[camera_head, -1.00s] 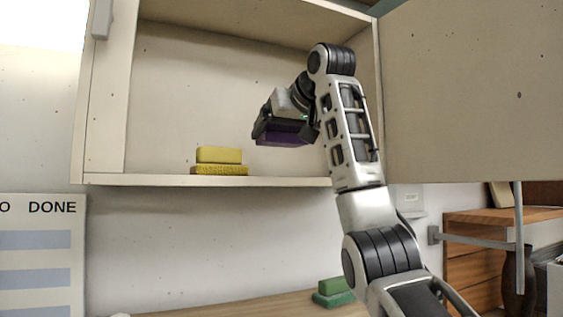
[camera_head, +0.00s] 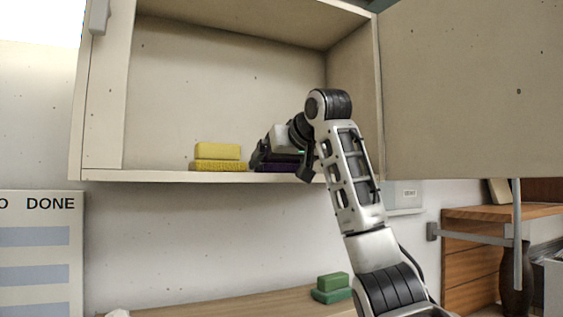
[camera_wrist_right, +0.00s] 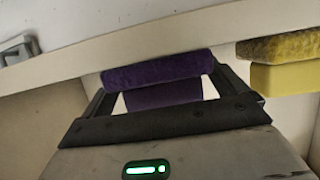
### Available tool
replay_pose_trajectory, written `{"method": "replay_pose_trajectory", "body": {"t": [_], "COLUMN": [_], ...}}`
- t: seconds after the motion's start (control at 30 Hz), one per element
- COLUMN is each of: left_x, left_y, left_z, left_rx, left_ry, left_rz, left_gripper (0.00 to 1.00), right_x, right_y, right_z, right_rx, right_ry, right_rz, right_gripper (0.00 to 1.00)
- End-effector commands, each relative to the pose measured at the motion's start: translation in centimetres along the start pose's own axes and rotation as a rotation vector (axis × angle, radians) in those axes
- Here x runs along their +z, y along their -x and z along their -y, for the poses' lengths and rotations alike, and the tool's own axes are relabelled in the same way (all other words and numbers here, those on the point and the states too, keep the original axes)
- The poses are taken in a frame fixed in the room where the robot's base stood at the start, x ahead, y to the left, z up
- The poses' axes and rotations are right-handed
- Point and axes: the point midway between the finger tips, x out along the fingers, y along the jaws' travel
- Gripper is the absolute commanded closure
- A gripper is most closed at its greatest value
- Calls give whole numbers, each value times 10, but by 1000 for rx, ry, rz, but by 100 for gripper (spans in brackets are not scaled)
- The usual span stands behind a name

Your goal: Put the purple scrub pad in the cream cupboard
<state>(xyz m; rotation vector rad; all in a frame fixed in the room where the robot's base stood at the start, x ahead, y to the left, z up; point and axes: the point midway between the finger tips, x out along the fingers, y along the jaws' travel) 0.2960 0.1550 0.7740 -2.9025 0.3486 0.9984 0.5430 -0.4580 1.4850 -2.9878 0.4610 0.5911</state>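The purple scrub pad (camera_head: 278,167) is at the cupboard floor, mostly hidden by my gripper in the head view. In the right wrist view the purple pad (camera_wrist_right: 158,72) sits between the two fingers. My right gripper (camera_head: 262,157) is shut on it, low inside the cupboard; it also shows in the right wrist view (camera_wrist_right: 165,98). The cream cupboard (camera_head: 180,85) is open, its door (camera_head: 465,85) swung out to the right. I cannot tell whether the pad rests fully on the cupboard floor. My left gripper is not in view.
A yellow pad stack (camera_head: 217,158) stands on the cupboard floor just left of my right gripper. Green pads (camera_head: 331,293) lie on the wooden counter (camera_head: 240,305) below. The cupboard floor left of the yellow stack is clear.

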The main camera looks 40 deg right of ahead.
Motion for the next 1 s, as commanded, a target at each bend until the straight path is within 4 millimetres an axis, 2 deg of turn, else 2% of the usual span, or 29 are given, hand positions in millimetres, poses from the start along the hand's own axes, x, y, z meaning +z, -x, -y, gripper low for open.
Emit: {"method": "replay_pose_trajectory", "body": {"t": [0.27, 0.37, 0.57, 0.8, 1.0], "left_x": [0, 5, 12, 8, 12], "left_y": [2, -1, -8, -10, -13], "left_z": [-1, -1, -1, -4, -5], "left_rx": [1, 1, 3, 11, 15], "left_ry": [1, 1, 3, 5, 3], "left_rz": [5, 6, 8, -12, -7], "left_gripper": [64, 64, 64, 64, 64], "right_x": [-4, -2, 0, -1, -1], "right_y": [2, 10, 50, 100, 118], "right_z": [0, 0, 0, 0, 0], "right_rx": [0, -1, -1, -1, 2], "right_ry": [0, 1, 0, 0, 1], "right_rz": [0, -4, -6, -4, -2], "right_gripper": [0, 0, 0, 0, 0]}}
